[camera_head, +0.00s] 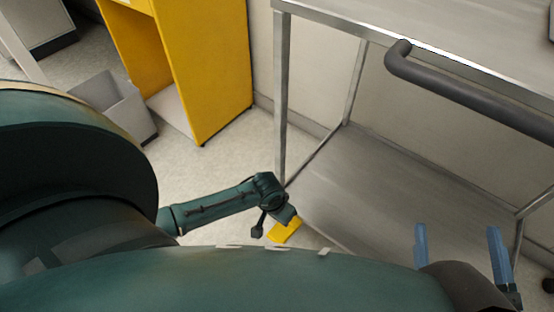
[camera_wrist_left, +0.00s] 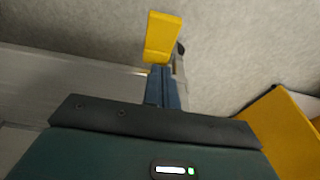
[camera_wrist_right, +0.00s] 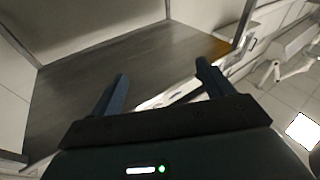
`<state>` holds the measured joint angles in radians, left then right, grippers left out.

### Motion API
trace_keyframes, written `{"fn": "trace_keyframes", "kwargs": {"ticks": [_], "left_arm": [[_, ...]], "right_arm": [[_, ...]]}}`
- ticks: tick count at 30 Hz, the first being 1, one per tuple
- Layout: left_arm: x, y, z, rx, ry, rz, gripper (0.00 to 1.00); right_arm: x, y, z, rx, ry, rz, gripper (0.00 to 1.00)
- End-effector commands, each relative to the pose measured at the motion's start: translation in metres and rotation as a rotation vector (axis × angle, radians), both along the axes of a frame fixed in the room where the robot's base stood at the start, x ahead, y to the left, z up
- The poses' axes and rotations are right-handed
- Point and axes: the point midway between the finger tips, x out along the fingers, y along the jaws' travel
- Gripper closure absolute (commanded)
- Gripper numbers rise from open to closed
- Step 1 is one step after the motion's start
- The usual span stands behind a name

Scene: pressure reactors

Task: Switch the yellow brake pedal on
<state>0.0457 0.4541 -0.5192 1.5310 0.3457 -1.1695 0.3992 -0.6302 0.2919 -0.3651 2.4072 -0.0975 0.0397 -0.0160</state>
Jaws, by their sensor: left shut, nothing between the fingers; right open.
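The yellow brake pedal (camera_head: 285,231) sits low by the near left foot of the metal cart. In the left wrist view the pedal (camera_wrist_left: 161,38) is a bent yellow plate just beyond my left fingertips. My left gripper (camera_wrist_left: 161,68) is shut and empty, its blue fingers pressed together and pointing at the pedal's near edge. I cannot tell whether they touch it. In the head view my left arm reaches down to the pedal and its fingers are hardly visible. My right gripper (camera_head: 457,229) is open and empty in front of the cart; it also shows in the right wrist view (camera_wrist_right: 162,70).
The metal cart has a lower shelf (camera_head: 400,190), a leg (camera_head: 281,100) close to my left wrist, and a dark push handle (camera_head: 470,90) above. A yellow cabinet (camera_head: 210,70) and a grey bin (camera_head: 118,105) stand at the left. Floor between them is clear.

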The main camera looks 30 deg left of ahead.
Motion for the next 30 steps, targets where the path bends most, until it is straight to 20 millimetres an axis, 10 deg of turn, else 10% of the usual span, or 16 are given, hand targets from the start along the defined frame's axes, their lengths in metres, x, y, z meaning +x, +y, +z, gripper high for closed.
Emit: {"fn": "trace_keyframes", "kwargs": {"ticks": [13, 30], "left_arm": [[0.011, -0.001, -0.093, 0.000, 0.000, 0.000, 1.00], [0.006, 0.000, -0.109, 0.001, 0.000, 0.000, 1.00]], "right_arm": [[0.012, 0.000, 0.034, 0.041, -0.309, 0.054, 0.20], [0.010, -0.002, 0.059, 0.023, -0.470, 0.059, 0.20]]}}
